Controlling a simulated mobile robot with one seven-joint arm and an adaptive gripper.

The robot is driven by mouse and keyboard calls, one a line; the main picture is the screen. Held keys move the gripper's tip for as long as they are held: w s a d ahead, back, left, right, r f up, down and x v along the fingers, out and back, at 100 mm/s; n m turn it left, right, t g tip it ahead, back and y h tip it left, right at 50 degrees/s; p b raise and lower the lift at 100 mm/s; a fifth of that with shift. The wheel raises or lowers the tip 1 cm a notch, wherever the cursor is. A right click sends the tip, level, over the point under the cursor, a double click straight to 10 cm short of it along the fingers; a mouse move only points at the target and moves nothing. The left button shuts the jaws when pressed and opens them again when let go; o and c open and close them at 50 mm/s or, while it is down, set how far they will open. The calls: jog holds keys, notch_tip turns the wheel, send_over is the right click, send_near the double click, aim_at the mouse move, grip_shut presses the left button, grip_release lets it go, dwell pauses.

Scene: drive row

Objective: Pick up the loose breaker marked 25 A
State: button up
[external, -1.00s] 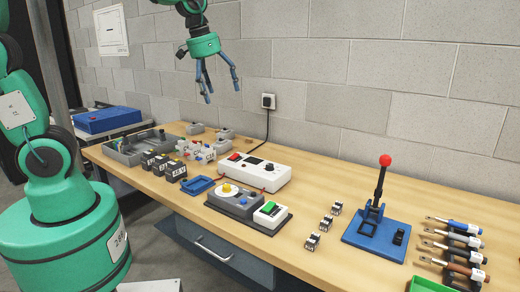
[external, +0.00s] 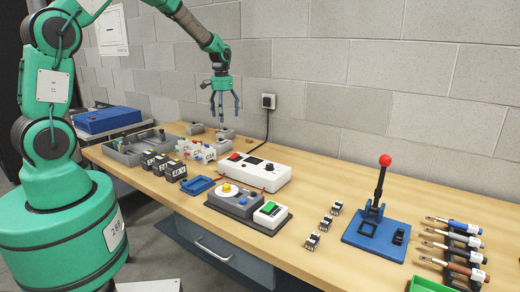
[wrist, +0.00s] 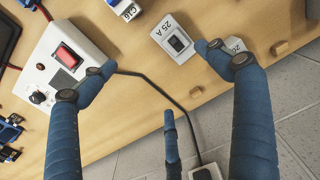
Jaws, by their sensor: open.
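The loose breaker marked 25 A (wrist: 176,38) is a light grey block with a dark rocker switch, lying on the wooden table near its back edge in the wrist view. In the external view I take it to be the grey block (external: 226,134) under my gripper (external: 224,110). My gripper (wrist: 155,75) is open and empty, pointing down above the table, with the breaker beyond its fingers, near the right fingertip. A second grey breaker (wrist: 234,44), its marking partly hidden by that finger, lies to the right.
A white box with a red switch (external: 255,171) stands right of the breakers, its black cable running to a wall socket (external: 268,101). White breakers (external: 200,151) and dark labelled blocks (external: 176,172) stand in front. The block wall (external: 340,90) is close behind.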

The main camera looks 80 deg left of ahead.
aim_at(223, 138)
jog(key=a+f, duration=0.1)
jog(key=s+a+f, duration=0.1)
jog(key=shift+a+f, duration=0.1)
jog(key=shift+a, duration=0.25)
jog(key=shift+f, duration=0.15)
jog(key=shift+f+b, duration=0.6)
jog(key=shift+f, duration=3.55)
jog(key=shift+f, duration=0.1)
jog(key=shift+w+f+b, duration=0.1)
jog(key=shift+f+b, duration=0.55)
jog(key=shift+f, duration=1.85)
jog(key=c, duration=1.6)
